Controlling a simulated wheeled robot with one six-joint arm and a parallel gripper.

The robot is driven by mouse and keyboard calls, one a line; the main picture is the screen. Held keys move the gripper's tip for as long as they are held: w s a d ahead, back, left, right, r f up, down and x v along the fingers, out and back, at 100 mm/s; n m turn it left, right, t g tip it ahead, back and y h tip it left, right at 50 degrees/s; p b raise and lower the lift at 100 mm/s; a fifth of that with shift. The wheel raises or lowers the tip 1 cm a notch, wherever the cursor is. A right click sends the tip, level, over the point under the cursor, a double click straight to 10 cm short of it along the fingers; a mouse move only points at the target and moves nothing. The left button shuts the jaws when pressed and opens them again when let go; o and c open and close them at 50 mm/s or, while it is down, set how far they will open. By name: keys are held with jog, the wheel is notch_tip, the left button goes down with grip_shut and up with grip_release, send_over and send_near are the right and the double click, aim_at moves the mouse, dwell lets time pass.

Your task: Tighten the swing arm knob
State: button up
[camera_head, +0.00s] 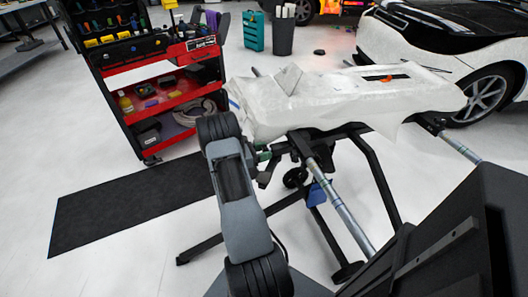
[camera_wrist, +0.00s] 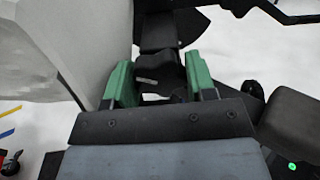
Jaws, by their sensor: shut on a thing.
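The swing arm knob (camera_wrist: 160,72) is black and sits between the two green fingers of my gripper (camera_wrist: 160,82) in the wrist view. The fingers are closed against its sides, and a dark bracket rises behind it. In the head view my gripper (camera_head: 264,157) is at the near left of the work stand (camera_head: 343,215), just under the edge of the white-covered panel (camera_head: 365,98). My own arm and the panel's edge hide most of the knob there.
The panel hangs close to my gripper on the left in the wrist view. A red tool cart (camera_head: 150,90) stands at the back left, and a black mat (camera_head: 125,205) lies on the floor. A white car (camera_head: 450,50) is at the back right.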

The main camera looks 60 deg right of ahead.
jog(key=shift+c, duration=1)
jog(key=shift+f+m+b, duration=0.15)
jog(key=shift+m+b, duration=0.15)
jog(key=shift+b, duration=0.1)
jog(key=shift+m+b, duration=0.35)
jog(key=shift+m, duration=0.15)
jog(key=shift+m+b, duration=0.3)
jog(key=shift+m, duration=0.5)
jog(key=o, duration=0.9)
